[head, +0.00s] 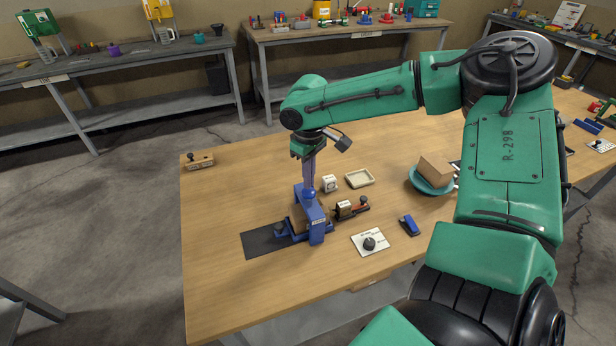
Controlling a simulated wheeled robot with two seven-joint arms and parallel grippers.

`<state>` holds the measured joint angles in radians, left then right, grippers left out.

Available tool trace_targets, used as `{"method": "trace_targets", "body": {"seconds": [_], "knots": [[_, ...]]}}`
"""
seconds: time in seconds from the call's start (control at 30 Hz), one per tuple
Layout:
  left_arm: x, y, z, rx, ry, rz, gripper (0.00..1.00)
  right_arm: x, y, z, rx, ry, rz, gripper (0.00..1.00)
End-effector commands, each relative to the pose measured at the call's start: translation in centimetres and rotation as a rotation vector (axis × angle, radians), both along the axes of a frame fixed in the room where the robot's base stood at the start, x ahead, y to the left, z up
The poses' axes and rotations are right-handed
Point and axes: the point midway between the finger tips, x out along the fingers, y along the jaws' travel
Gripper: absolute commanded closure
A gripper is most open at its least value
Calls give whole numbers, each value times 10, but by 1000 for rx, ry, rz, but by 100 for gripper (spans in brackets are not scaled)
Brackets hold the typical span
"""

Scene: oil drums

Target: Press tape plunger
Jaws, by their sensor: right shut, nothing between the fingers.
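A blue press-like device (316,226) stands upright on the wooden table. It has a plunger with a rounded blue top (308,194). My right gripper (309,181) points straight down over the plunger, its fingers shut with nothing between them. The fingertips are at or just above the plunger top; I cannot tell whether they touch. A dark mat (262,243) lies at the left of the device's base. My left gripper is not in view.
A white block (329,183), a shallow tray (360,178), a small tool with an orange part (350,208), a white plate with a black knob (369,243) and a blue item (409,225) lie near the device. A teal bowl (428,184) holds a box. The table's left side is mostly clear.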

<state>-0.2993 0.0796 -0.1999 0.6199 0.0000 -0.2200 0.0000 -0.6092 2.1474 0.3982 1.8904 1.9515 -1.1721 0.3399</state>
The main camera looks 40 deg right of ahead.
Motion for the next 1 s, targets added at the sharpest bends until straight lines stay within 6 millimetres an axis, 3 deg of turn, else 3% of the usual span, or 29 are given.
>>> {"method": "trace_targets", "body": {"seconds": [1.0], "knots": [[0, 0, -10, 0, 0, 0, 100, 0, 0, -18, 1, 0, 0, 100]]}}
